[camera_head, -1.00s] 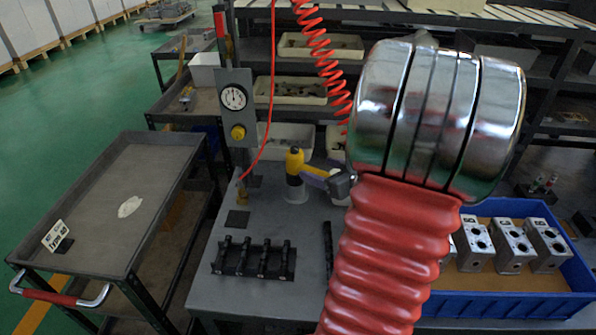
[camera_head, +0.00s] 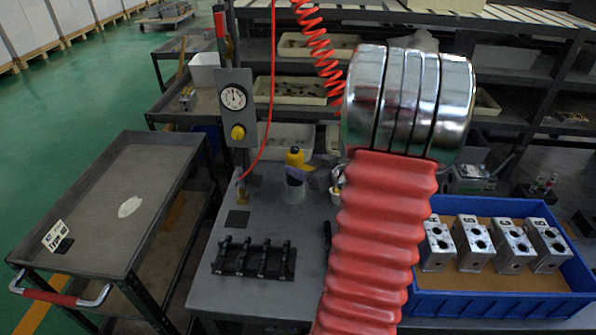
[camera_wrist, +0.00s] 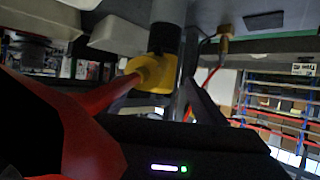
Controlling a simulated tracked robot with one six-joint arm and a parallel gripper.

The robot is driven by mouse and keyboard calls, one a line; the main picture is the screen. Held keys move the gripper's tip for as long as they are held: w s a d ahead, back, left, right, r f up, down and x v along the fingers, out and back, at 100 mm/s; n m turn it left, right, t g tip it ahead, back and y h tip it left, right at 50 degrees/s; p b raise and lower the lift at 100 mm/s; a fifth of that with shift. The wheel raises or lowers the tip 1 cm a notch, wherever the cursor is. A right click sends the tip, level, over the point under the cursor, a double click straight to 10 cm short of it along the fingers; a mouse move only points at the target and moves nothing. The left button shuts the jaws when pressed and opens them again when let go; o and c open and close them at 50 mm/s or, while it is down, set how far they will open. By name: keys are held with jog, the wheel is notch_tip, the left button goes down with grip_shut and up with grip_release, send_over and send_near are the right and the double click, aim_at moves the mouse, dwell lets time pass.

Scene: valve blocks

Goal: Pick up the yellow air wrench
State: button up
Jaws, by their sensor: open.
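The yellow air wrench (camera_head: 295,157) stands upright in a pale holder cup (camera_head: 294,192) on the grey bench, yellow end up. My gripper (camera_head: 306,170) is beside it, with a greyish finger crossing in front of its lower body. In the wrist view, which looks upside down, the yellow wrench end (camera_wrist: 155,74) and its dark body lie between the fingertips of my open gripper (camera_wrist: 164,80). Contact cannot be told. My red ribbed arm hides part of the bench in the head view.
A gauge post (camera_head: 233,110) with a red hose stands left of the wrench. A black rack (camera_head: 254,260) sits on the bench front. A blue bin (camera_head: 500,304) of metal blocks is at right, a grey cart (camera_head: 130,200) at left. Shelves with trays stand behind.

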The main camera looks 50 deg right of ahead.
aim_at(300, 163)
jog(key=shift+x, duration=1.5)
jog(key=shift+c, duration=0.2)
jog(key=c, duration=1.3)
jog(key=shift+r, duration=0.2)
jog(key=shift+c, duration=1.3)
notch_tip(300, 163, up, 10)
jog(key=shift+r, duration=0.15)
